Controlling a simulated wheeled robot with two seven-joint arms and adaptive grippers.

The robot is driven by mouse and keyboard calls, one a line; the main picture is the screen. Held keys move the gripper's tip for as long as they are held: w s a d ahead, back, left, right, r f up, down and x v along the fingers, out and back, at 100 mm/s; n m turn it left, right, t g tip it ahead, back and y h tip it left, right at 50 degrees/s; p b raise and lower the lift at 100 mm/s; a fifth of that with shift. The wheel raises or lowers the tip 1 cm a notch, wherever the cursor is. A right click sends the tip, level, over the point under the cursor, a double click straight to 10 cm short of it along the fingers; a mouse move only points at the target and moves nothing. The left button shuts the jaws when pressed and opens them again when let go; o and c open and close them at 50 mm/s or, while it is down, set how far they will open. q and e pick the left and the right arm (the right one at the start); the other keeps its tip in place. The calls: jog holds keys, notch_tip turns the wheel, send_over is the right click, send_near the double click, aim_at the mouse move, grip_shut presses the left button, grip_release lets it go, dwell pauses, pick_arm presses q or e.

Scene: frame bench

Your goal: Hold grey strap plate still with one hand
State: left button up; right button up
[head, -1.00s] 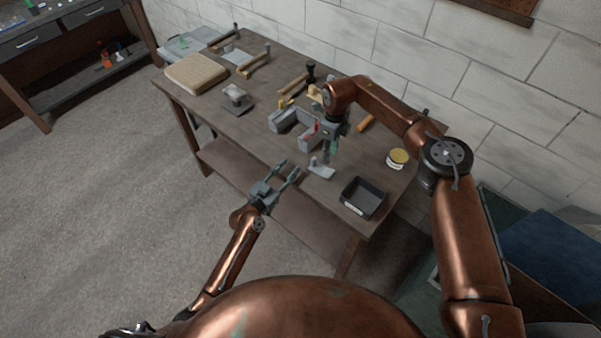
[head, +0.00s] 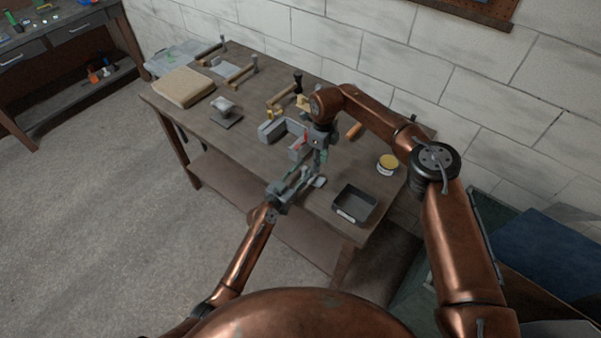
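The grey strap plate (head: 320,181) lies near the front edge of the bench and is mostly covered by my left gripper. My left gripper (head: 303,176) reaches in from the front, its fingers over or beside the plate. Whether they touch or grip it is hidden. My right gripper (head: 319,165) points down just behind the plate, close to the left fingertips. It is too small and overlapped to tell whether it is open or shut.
A grey angled block (head: 270,132) stands on the bench behind the grippers, with a red part beside it. A dark tray (head: 354,204) sits at the front right, and a yellow-lidded tin (head: 387,165) behind it. The bench's left front is mostly clear.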

pick_arm(q)
jog(key=shift+c, duration=0.5)
grip_shut()
pick_arm(e)
jog(key=shift+c, duration=0.6)
